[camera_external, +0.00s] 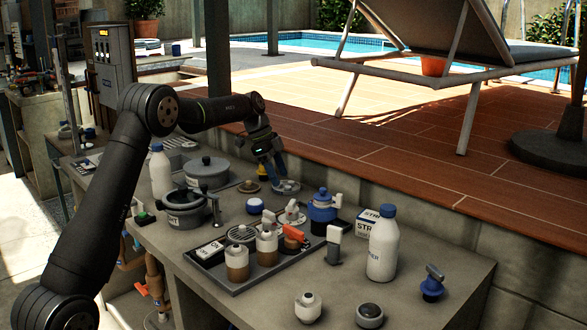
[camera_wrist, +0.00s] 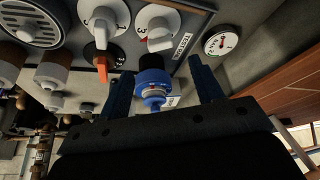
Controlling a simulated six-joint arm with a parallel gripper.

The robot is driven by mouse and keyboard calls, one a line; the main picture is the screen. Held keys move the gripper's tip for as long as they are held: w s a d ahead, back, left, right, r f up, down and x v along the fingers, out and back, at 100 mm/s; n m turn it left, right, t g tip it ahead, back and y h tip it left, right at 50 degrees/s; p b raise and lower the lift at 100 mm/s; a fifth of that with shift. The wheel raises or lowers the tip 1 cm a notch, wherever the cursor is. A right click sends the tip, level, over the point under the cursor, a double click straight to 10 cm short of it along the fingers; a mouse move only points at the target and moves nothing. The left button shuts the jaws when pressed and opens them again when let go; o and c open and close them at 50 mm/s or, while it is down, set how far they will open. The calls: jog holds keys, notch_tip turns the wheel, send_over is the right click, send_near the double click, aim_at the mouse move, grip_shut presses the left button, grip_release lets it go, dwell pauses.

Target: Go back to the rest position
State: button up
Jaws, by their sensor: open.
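My gripper (camera_external: 272,168) is raised over the far side of the grey bench (camera_external: 440,285), pointing down, near a grey round fitting (camera_external: 286,187). In the wrist view my gripper (camera_wrist: 158,68) has its two dark blue fingers spread apart. I see nothing held.
A tiled deck (camera_external: 400,150) rises behind the bench.

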send_near(290, 202)
jog(key=x, duration=0.9)
jog(key=shift+w, duration=0.25)
jog(key=shift+s+a+r+n+t, duration=0.15)
jog(key=shift+r+n+t, duration=0.25)
jog(key=shift+n, duration=0.5)
jog(key=n, duration=0.2)
jog(key=n+t, duration=0.1)
jog(key=n, duration=0.1)
jog(key=n+t, duration=0.1)
jog(key=n, duration=0.1)
jog(key=shift+s+f+n, duration=0.1)
jog(key=shift+s+n, duration=0.2)
jog(key=v, duration=0.7)
jog(key=shift+s+r, duration=0.15)
jog(key=shift+r, duration=0.1)
